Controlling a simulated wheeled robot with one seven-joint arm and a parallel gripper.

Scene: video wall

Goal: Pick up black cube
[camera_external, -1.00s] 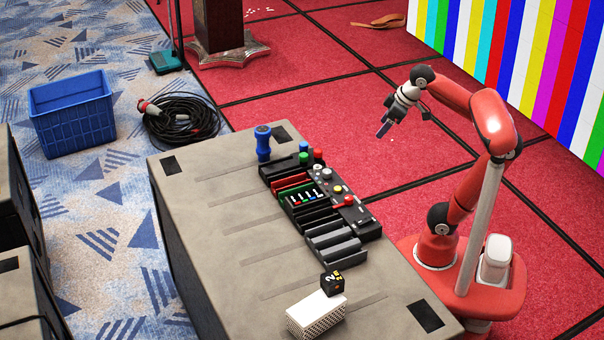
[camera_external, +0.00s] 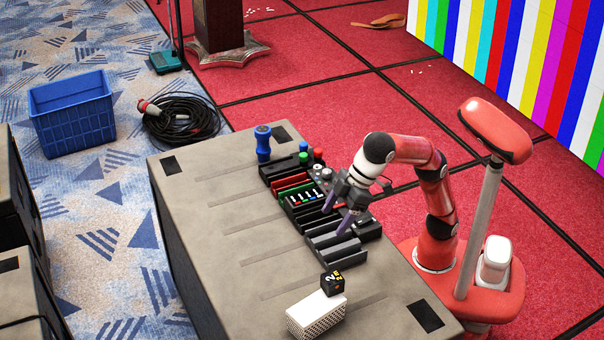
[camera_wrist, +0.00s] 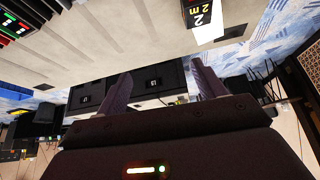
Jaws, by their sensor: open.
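The black cube (camera_external: 332,284) has white and yellow markings. In the external view it sits at the front of the table, on or against the back edge of a white perforated box. My gripper (camera_external: 342,222) is open and empty above the black control panel, up and slightly right of the cube in the picture. In the wrist view the cube (camera_wrist: 196,14) shows at the top edge, partly cut off, beyond my open fingers (camera_wrist: 160,88). The white box (camera_external: 316,315) also shows there beside the cube.
The grey table (camera_external: 215,225) carries a black control panel (camera_external: 338,246) with modules and knobs, and a blue handled object (camera_external: 263,142) stands at its far end. The table's left part is clear. A blue crate (camera_external: 72,125) and a coiled cable (camera_external: 182,120) lie on the floor.

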